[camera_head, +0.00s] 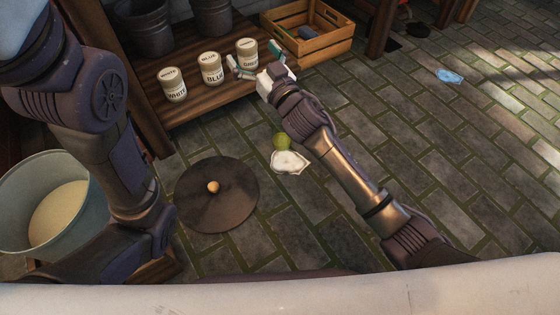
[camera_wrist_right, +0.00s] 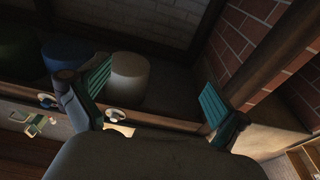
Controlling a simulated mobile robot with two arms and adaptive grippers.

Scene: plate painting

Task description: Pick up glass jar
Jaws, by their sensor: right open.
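Three pale, lidded jars stand upright in a row on a low wooden shelf (camera_head: 205,105) in the head view: the white-labelled jar (camera_head: 173,85), the blue-labelled jar (camera_head: 211,69) and the green-labelled jar (camera_head: 246,54). I cannot tell which are glass. My right gripper (camera_head: 257,65) is open with teal finger pads, close to the green-labelled jar and partly overlapping it; contact is unclear. In the right wrist view the open right gripper (camera_wrist_right: 155,98) has a pale cylinder (camera_wrist_right: 130,72) beyond it, nearer the left finger. My left gripper is out of view.
A wooden crate (camera_head: 328,48) stands right of the jars, and dark buckets (camera_head: 146,36) behind them. A pale bucket (camera_head: 22,173) is left.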

